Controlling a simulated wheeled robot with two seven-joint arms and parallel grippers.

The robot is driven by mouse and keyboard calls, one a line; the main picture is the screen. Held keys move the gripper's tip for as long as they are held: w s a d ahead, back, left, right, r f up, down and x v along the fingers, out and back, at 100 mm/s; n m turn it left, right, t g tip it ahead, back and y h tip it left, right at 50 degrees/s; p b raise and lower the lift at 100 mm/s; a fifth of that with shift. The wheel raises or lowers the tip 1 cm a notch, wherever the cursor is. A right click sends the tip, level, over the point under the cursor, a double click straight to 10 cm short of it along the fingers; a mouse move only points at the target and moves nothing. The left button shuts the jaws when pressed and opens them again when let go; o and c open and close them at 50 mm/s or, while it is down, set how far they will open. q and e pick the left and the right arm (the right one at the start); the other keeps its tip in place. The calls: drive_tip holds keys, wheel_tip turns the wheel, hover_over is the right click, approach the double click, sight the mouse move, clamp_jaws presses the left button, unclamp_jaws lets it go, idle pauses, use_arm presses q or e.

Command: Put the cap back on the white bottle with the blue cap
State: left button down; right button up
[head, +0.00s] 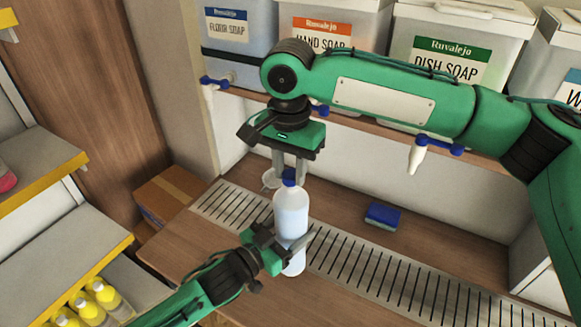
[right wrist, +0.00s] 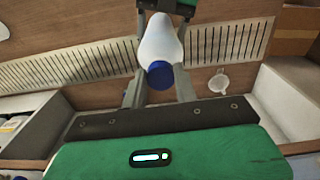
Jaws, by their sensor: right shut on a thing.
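The white bottle (head: 291,215) stands upright at the slotted drain strip. My left gripper (head: 290,246) is closed around its lower body; in the right wrist view its dark jaws (right wrist: 160,14) flank the bottle (right wrist: 160,42). The blue cap (head: 289,175) is at the top of the bottle, in line with its neck. My right gripper (head: 290,168) points down from above and is shut on the cap, which also shows between its fingers in the right wrist view (right wrist: 160,75). The cap hides the bottle's mouth, so I cannot tell whether it is seated or just above the neck.
A small white cup (head: 270,179) is close behind the bottle. A blue sponge (head: 382,216) lies to the right. Soap drums with blue-handled taps (head: 436,145) stand on the shelf above.

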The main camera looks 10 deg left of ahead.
drive_tip(key=m, duration=0.6)
drive_tip(key=shift+w+a, duration=0.1)
drive_tip(key=shift+a, duration=0.05)
drive_tip(key=m, duration=0.5)
drive_tip(key=shift+w+m, duration=0.15)
drive_tip(key=shift+m, duration=0.25)
drive_tip(key=o, duration=1)
drive_tip(key=shift+r, duration=0.1)
drive_tip(key=shift+r, duration=2.15)
